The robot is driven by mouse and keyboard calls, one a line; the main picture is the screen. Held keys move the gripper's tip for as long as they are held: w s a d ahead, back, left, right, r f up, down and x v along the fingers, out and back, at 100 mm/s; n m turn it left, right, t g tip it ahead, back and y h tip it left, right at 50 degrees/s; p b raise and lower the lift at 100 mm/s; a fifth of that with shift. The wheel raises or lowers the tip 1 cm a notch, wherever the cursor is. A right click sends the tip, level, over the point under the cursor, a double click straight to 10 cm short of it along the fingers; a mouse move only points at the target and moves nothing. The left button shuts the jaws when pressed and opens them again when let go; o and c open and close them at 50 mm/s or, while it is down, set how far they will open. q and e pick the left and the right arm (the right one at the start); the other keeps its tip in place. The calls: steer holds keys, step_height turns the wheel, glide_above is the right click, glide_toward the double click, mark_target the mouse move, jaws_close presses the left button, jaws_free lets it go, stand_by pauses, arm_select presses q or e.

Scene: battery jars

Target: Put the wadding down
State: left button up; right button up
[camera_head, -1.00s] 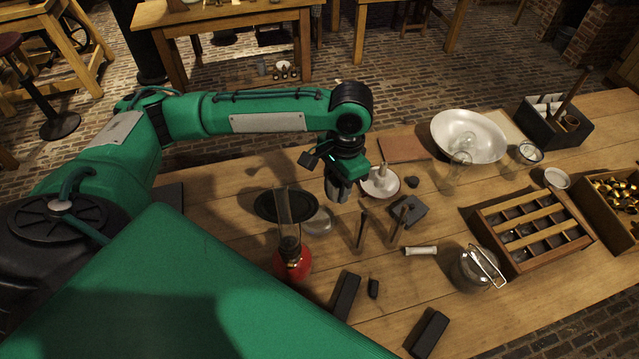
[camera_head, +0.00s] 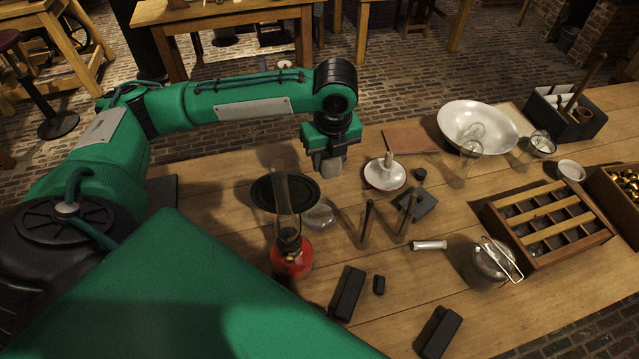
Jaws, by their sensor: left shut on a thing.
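My left gripper (camera_head: 327,170) hangs pointing down above the far part of the wooden table, between the black round plate (camera_head: 262,194) and the white dish with an upright stub (camera_head: 385,176). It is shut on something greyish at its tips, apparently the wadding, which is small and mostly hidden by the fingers. Its tips look a little above the tabletop, though the exact height cannot be told. My right gripper is not in view.
A red lamp (camera_head: 291,262) with a tall glass chimney stands nearby. Two upright rods (camera_head: 367,222), a clear glass disc (camera_head: 320,215) and a clasped glass jar (camera_head: 492,260) are further along. A compartment box (camera_head: 548,222) and white bowl (camera_head: 478,122) are right.

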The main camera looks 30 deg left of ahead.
arm_select(q)
steer(key=m, duration=0.1)
steer(key=a+m+b, duration=0.1)
steer(key=m, duration=0.1)
steer(key=f+m, duration=0.1)
steer(key=m, duration=0.1)
steer(key=shift+w+a+h+b, duration=0.3)
steer(key=shift+w+a+b, duration=0.05)
steer(key=a+m+b, duration=0.1)
steer(key=m, duration=0.4)
glide_above(321, 213)
steer(key=shift+t+h, duration=0.3)
steer(key=f, duration=0.8)
steer(key=f+p, duration=0.1)
steer(key=f, duration=0.6)
steer(key=shift+s+f, duration=0.2)
steer(key=shift+f, duration=0.15)
step_height(321, 213, down, 4)
steer(key=shift+f, duration=0.35)
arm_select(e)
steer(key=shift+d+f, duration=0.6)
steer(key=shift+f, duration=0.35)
arm_select(q)
steer(key=o, duration=0.7)
steer(key=shift+f, duration=0.1)
steer(key=shift+c, duration=0.2)
